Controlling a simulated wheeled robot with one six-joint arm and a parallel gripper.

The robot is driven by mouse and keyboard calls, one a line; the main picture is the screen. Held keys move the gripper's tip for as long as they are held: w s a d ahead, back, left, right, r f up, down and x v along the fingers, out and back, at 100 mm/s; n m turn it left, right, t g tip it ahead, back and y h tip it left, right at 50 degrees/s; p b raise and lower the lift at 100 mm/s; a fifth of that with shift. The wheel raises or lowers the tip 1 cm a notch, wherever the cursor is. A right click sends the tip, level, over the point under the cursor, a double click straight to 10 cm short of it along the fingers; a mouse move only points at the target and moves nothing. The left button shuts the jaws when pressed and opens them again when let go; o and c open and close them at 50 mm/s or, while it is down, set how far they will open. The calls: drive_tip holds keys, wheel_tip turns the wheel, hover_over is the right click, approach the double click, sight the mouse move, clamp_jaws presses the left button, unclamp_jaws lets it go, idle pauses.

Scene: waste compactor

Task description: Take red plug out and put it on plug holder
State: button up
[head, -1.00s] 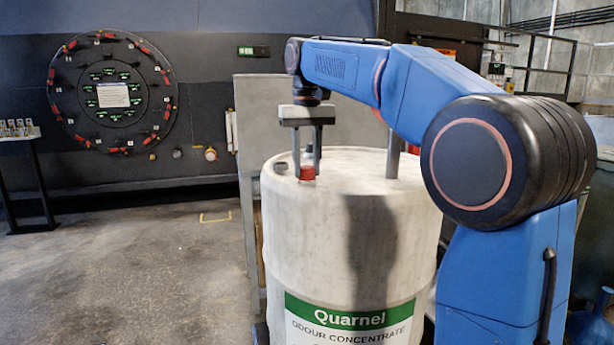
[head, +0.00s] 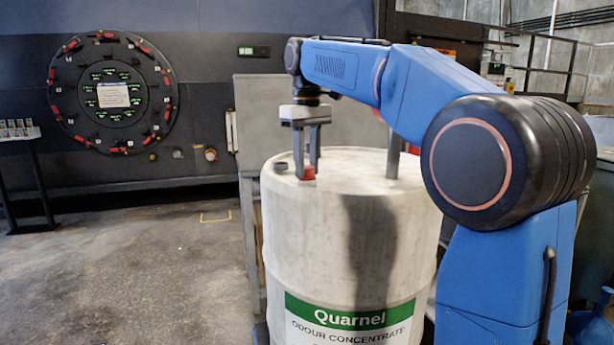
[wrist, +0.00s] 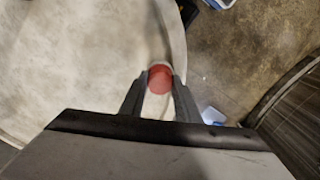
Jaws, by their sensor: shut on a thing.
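The red plug (head: 307,173) is at the left part of the top of a white drum (head: 350,250) with a green Quarnel label. My gripper (head: 306,172) points straight down over the drum top. Its fingers are shut on the red plug. In the wrist view the round red plug (wrist: 160,79) sits between the two fingertips of my gripper (wrist: 160,84), near the drum's rim. I cannot tell whether the plug is still seated in the drum. I cannot make out a plug holder for certain.
A grey post (head: 393,155) rises behind the drum top. A grey panel (head: 285,115) stands behind the drum. A small table (head: 20,133) with several small items is at the far left. The floor (head: 130,260) left of the drum is clear.

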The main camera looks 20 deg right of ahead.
drive_tip(key=n, duration=0.4)
drive_tip(key=shift+n, duration=0.6)
drive_tip(key=n, duration=0.3)
drive_tip(key=shift+n, duration=1.1)
drive_tip(key=shift+n, duration=0.7)
drive_tip(key=n, duration=0.3)
drive_tip(key=shift+n, duration=0.3)
